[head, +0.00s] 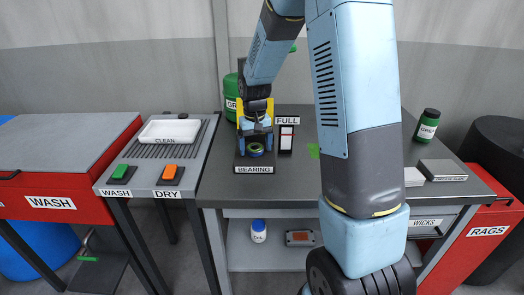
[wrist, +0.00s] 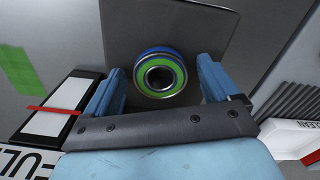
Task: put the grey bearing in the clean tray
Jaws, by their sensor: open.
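The bearing (head: 257,150) sits at the stand labelled BEARING (head: 254,170). It shows a green face, a blue outer band and a dark metal inner ring, rather than plain grey. My gripper (head: 255,128) is just above it, pointing down. In the wrist view the bearing (wrist: 160,74) lies between and slightly beyond the two open blue fingers, with gaps on both sides. No contact shows. The white clean tray (head: 172,130) is on the grey bench to the left and looks empty. Its labelled edge shows in the wrist view (wrist: 290,136).
A FULL gauge (head: 286,137) stands close to the right of the bearing stand. A green container (head: 231,107) is behind my gripper. WASH (head: 120,174) and DRY (head: 169,174) switches sit in front of the tray. A gap separates the two benches.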

